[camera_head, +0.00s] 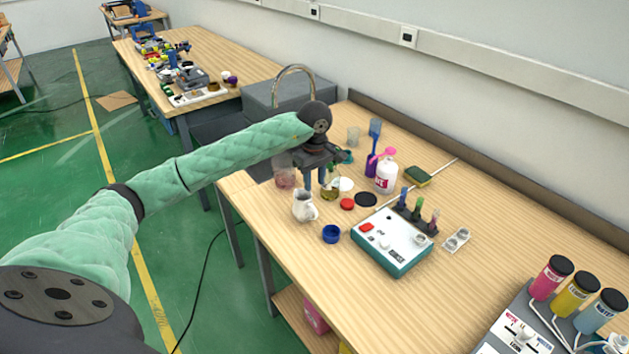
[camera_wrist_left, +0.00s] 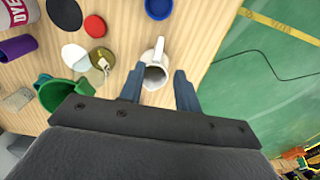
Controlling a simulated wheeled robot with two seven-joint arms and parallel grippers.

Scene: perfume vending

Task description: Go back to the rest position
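My left arm reaches in from the left over the wooden table. My left gripper (camera_head: 316,184) points down above the table, beside the white mug (camera_head: 304,206). In the left wrist view the fingers of the left gripper (camera_wrist_left: 158,84) stand apart with a gap between them. The white mug (camera_wrist_left: 155,70) shows beyond that gap, and nothing looks held. A small glass flask with olive contents (camera_head: 330,192) stands close to the gripper in the head view. My right gripper is not in view.
A sink with a curved tap (camera_head: 294,68) is behind the arm. A white dye bottle (camera_head: 386,174), a blue cap (camera_head: 331,234) and a white and teal device (camera_head: 392,240) stand on the table. A colour dispenser (camera_head: 520,330) is at right.

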